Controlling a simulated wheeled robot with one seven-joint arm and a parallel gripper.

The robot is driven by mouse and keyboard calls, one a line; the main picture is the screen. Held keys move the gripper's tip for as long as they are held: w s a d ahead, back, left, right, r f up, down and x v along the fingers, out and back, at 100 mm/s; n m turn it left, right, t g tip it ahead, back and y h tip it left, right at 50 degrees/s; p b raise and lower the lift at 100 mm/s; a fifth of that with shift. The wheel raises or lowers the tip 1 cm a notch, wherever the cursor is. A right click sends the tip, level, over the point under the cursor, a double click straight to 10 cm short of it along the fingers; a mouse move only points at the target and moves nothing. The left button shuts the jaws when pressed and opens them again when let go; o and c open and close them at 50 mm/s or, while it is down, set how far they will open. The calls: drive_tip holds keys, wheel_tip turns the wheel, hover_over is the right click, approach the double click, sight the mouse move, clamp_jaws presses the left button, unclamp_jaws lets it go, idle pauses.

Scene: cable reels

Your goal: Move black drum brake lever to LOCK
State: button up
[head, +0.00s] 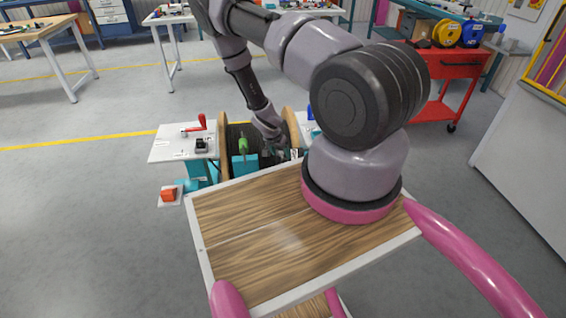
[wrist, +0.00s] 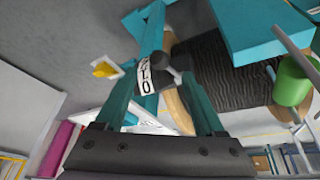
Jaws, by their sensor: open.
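My gripper (wrist: 160,85) points down at the cable drum stand in the wrist view, its two dark teal fingers apart. I cannot tell whether the fingers touch the lever. In the head view my gripper (head: 277,152) is low at the right side of the drum (head: 240,136), which has dark cable between wooden flanges. The lever is not clearly visible there.
A green handle (head: 243,146) stands in front of the drum; it also shows in the wrist view (wrist: 294,80). Open floor lies left.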

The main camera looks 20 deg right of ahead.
sight(283, 160)
drive_tip(key=x, duration=0.8)
drive_tip(key=shift+c, duration=0.3)
clamp_jaws()
idle(1.0)
